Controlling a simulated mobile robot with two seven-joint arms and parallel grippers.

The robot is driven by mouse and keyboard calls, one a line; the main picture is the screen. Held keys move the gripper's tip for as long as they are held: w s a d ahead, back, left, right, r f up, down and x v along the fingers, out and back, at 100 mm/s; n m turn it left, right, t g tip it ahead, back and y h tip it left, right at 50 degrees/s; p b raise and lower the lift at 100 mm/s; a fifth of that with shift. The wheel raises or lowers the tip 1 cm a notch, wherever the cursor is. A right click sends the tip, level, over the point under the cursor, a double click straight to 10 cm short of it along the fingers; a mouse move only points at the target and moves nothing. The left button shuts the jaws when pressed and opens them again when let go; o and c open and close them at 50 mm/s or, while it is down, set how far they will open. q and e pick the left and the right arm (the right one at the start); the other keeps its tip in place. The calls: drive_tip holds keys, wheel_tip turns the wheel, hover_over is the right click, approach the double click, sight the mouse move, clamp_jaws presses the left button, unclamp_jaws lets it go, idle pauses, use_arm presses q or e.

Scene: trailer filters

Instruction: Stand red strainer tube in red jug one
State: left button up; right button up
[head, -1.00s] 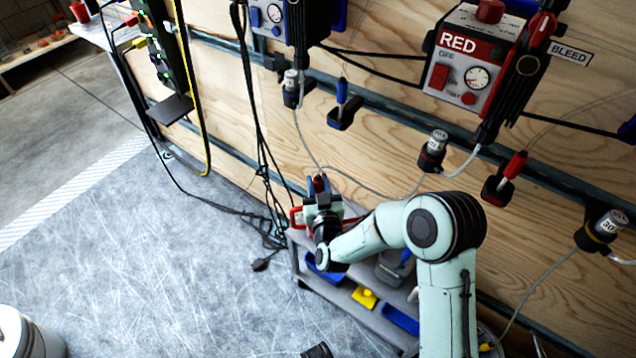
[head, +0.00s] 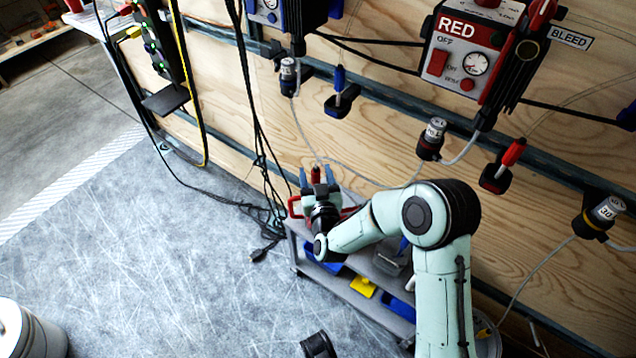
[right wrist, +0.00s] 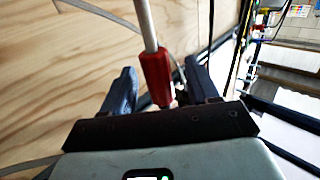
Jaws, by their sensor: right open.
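My right gripper (head: 317,177) is open at the top of the grey cart, its two blue fingers spread. A red grip (head: 316,174) stands upright between the fingers and looks like the red strainer tube. In the right wrist view the red grip (right wrist: 157,78) with its grey tube sits between the fingers, with a gap on each side. A red-handled vessel (head: 294,207), which looks like a red jug, is on the cart beside the gripper and mostly hidden by it. I cannot tell whether the tube is inside it. My left gripper is not in view.
The grey cart (head: 325,283) has blue and yellow items on its lower shelf. A RED control box (head: 470,55) hangs on the wooden wall. Another red-gripped tube (head: 511,152) and a blue one (head: 340,78) are in wall holders.

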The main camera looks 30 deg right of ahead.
drive_tip(key=shift+s, duration=0.1)
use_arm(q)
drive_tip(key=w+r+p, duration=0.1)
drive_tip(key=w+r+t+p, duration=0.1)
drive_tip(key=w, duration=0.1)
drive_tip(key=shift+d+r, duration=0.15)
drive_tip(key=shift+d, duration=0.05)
use_arm(e)
drive_tip(key=v, duration=1.3)
